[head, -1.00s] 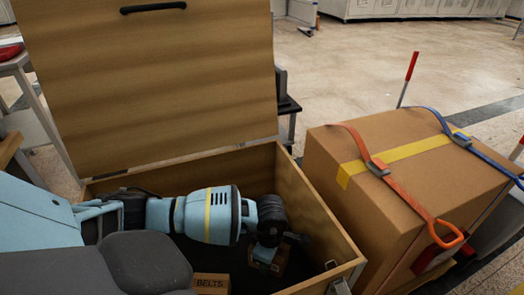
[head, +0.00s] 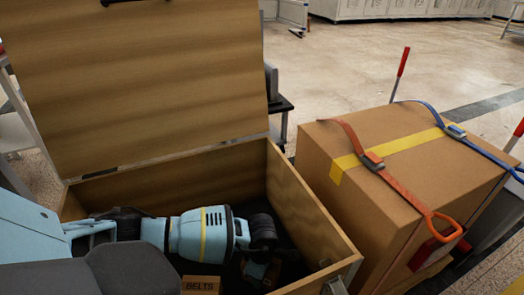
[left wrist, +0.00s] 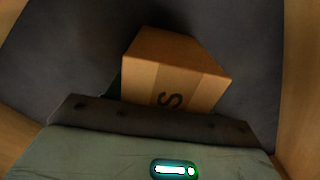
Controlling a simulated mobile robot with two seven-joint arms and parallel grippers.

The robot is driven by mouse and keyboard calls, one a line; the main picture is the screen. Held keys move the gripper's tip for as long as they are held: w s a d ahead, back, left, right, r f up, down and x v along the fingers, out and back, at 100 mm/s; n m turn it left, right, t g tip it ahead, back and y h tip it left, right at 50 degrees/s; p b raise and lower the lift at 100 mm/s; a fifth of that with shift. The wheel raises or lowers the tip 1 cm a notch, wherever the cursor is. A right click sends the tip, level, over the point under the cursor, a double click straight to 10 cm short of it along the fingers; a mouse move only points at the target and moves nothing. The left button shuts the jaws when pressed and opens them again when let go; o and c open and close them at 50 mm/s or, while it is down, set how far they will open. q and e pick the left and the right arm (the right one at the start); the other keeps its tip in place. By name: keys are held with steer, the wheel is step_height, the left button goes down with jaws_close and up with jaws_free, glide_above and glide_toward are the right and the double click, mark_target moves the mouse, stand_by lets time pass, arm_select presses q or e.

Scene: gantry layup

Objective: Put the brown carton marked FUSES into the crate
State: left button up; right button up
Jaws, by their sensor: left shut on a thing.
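The wooden crate (head: 312,223) stands open in front of me, its lid raised at the back. My left gripper (head: 262,258) is down inside it, shut on a small brown carton (head: 256,271). In the left wrist view this carton (left wrist: 172,80) sits at the gripper (left wrist: 155,112), with dark crate floor around it. Only a letter S of its marking shows; the rest is hidden. I cannot tell whether the carton touches the floor. My right gripper is not in view.
Another carton, marked BELTS (head: 201,286), is in the crate, left of the held one. A large strapped cardboard box (head: 400,190) stands close to the crate's right side. The raised lid (head: 135,85) blocks the back. Dark floor around the held carton is clear.

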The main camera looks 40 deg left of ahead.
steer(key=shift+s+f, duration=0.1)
arm_select(q)
steer(key=shift+f, duration=0.2)
steer(key=o, duration=1.1)
steer(key=shift+r, duration=0.1)
steer(key=shift+c, duration=0.2)
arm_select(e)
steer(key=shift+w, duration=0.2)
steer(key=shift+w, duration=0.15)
arm_select(q)
steer(key=shift+r, duration=0.1)
step_height(320, 180, up, 11)
steer(key=p, duration=0.3)
steer(key=shift+p, duration=0.4)
steer(key=shift+r, duration=0.55)
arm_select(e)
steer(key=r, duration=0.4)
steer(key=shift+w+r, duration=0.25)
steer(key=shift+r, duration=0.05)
